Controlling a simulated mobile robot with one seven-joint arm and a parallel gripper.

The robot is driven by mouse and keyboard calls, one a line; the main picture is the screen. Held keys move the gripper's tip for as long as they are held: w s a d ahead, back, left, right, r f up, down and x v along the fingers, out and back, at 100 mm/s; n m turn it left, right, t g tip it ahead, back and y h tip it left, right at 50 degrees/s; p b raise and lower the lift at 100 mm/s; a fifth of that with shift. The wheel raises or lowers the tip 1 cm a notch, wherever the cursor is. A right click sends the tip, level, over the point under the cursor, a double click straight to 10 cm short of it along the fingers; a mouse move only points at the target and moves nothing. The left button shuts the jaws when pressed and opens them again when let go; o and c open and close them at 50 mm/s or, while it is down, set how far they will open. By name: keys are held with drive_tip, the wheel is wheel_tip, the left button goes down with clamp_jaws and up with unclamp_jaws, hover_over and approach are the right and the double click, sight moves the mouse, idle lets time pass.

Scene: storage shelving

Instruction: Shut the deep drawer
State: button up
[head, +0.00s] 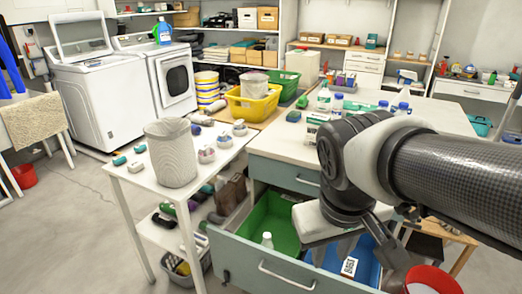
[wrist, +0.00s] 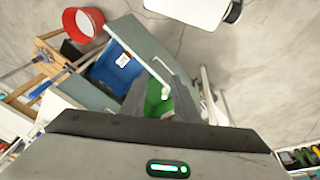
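The deep drawer (head: 240,264) stands pulled out below the counter, with a grey-green front and a pale bar handle (head: 287,277). Inside it are a green bin (head: 272,225) with a white bottle (head: 267,240) and a blue bin (head: 366,265) with a labelled white item (head: 349,267). My gripper (head: 331,256) is over the open drawer, behind its front, and holds nothing. In the wrist view its two fingers (wrist: 160,97) are apart, with the green bin (wrist: 153,98) and part of the handle (wrist: 160,70) showing between or just beyond them. Contact cannot be told.
A closed drawer (head: 285,174) sits above the deep one. A white side table (head: 150,182) with a grey basket (head: 171,153) stands to the left. A red bucket (head: 432,280) and a wooden stool (head: 455,238) are at the right. Open floor lies at the front left.

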drive_tip(key=f+n+g+h, duration=0.1)
drive_tip(key=f, duration=0.1)
drive_tip(key=w+f+n+g+h, duration=0.1)
drive_tip(key=f+n+h, duration=0.1)
drive_tip(key=f, duration=0.1)
drive_tip(key=w+f+n+g+h, duration=0.1)
drive_tip(key=f+n+g+h, duration=0.1)
drive_tip(key=f, duration=0.1)
drive_tip(key=shift+w+f, duration=0.1)
drive_tip(key=shift+f, duration=0.15)
clamp_jaws()
drive_tip(key=n+t+h+p, duration=0.2)
drive_tip(key=n+t+h, duration=0.1)
drive_tip(key=n+t, duration=1.7)
approach(293, 266)
drive_tip(key=w+r+n+g, duration=0.1)
drive_tip(key=w, duration=0.1)
drive_tip(key=w+d+r+n+g+b, duration=0.2)
drive_tip(key=w, duration=0.1)
drive_tip(key=shift+w+d, duration=0.2)
drive_tip(key=shift+w, duration=0.15)
